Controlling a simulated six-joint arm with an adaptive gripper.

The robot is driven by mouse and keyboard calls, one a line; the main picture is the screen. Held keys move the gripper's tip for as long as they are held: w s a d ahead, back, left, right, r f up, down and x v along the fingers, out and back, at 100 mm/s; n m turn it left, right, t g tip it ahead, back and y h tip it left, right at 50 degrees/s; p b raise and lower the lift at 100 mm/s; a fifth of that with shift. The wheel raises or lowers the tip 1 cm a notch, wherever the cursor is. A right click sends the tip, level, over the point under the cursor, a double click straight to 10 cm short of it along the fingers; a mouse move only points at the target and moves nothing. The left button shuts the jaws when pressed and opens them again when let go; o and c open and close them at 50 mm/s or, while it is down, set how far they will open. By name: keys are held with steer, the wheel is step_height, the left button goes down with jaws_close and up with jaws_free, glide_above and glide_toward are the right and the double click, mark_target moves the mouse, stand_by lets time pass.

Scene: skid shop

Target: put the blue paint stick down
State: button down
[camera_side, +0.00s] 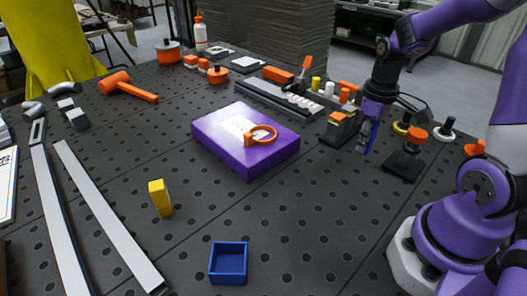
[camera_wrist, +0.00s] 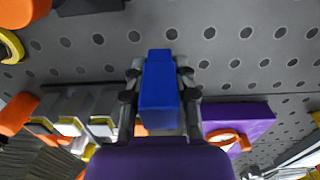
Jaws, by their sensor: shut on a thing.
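The blue paint stick (camera_wrist: 159,90) is held between the two fingers of my gripper (camera_wrist: 160,80) in the wrist view. In the side view the stick (camera_side: 367,136) hangs below my gripper (camera_side: 372,118), at the right part of the dark table, beside a black and orange block. My gripper is shut on it. The stick looks close to upright; I cannot tell whether its lower end touches the table. The fingertips are partly hidden in the side view.
A purple box (camera_side: 245,150) with an orange ring (camera_side: 259,135) lies left of my gripper. A blue open tray (camera_side: 229,262) and a yellow block (camera_side: 160,197) are at the front. A black clamp with an orange top (camera_side: 408,155) stands close on the right.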

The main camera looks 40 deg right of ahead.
steer(key=shift+d+f, duration=0.25)
steer(key=shift+d, duration=0.15)
steer(key=shift+f, duration=2.05)
steer(key=shift+f, duration=0.1)
steer(key=c, duration=0.7)
jaws_free()
steer(key=shift+o, duration=0.2)
